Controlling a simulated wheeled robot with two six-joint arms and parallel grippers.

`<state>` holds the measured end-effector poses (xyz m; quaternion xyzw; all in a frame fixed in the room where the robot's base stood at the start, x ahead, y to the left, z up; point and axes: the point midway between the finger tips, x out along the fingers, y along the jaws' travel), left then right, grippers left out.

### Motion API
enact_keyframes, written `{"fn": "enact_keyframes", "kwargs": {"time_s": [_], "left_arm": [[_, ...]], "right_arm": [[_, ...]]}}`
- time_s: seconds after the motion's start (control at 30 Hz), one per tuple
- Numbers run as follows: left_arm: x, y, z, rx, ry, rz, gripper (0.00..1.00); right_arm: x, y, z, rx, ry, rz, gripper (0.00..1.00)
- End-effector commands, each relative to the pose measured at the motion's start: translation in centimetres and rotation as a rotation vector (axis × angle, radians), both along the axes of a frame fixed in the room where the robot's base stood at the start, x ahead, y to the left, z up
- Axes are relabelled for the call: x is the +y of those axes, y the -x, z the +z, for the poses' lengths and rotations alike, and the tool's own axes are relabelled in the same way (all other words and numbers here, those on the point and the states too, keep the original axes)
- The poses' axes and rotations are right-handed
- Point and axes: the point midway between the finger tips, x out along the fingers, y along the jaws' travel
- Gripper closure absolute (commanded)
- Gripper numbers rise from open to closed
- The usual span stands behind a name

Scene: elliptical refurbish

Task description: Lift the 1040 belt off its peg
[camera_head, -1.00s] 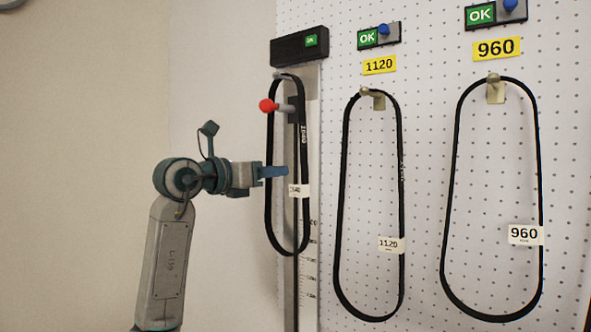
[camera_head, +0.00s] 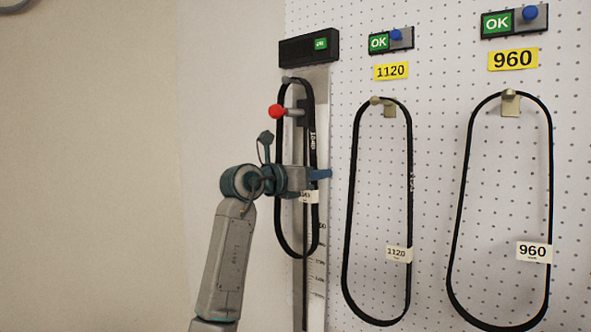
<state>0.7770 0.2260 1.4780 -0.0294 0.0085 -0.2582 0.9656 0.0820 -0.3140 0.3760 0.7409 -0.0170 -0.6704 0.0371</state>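The 1040 belt (camera_head: 278,215) is a narrow black loop with a white tag. It hangs from a peg (camera_head: 290,80) at the top of a measuring rail on the left of the board. My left gripper (camera_head: 321,174) has blue fingertips. It overlaps the belt's right strand just above the tag, and its wrist covers part of the loop. I cannot tell whether the fingers touch the belt or are closed on it. My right gripper is not in view.
The 1120 belt (camera_head: 410,200) and the 960 belt (camera_head: 549,200) hang from pegs on the white pegboard to the right. A red-knobbed lever (camera_head: 277,111) juts out within the 1040 loop's upper part. A dark display box (camera_head: 300,48) sits above.

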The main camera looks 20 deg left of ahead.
Motion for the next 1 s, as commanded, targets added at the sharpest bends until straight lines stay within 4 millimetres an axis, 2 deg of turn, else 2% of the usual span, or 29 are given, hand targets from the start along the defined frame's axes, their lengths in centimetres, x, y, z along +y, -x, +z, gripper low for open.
{"fn": "enact_keyframes", "kwargs": {"time_s": [0.07, 0.1, 0.23, 0.57, 0.77, 0.87, 1.0], "left_arm": [[0.0, 0.0, -0.1, 0.0, 0.0, 0.0, 0.7], [0.0, 0.0, -0.1, 0.0, 0.0, 0.0, 0.74], [0.0, 0.0, 0.0, 0.0, 0.0, 0.0, 0.99], [0.0, 0.0, 0.0, 0.0, 0.0, 0.0, 1.0], [0.1, 0.2, 0.2, -0.001, 0.0, 0.0, 1.0], [0.2, 0.5, 0.6, -0.004, 0.001, 0.0, 1.0], [0.1, 0.5, 2.7, -0.005, 0.002, -0.002, 1.0]], "right_arm": [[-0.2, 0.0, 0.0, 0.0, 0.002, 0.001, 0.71], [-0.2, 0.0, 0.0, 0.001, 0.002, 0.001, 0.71], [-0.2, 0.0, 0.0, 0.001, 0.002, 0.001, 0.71], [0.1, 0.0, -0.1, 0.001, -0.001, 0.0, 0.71], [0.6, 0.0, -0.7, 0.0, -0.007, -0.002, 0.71], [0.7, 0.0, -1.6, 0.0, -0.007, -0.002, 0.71], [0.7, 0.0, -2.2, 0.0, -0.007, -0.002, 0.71]]}}
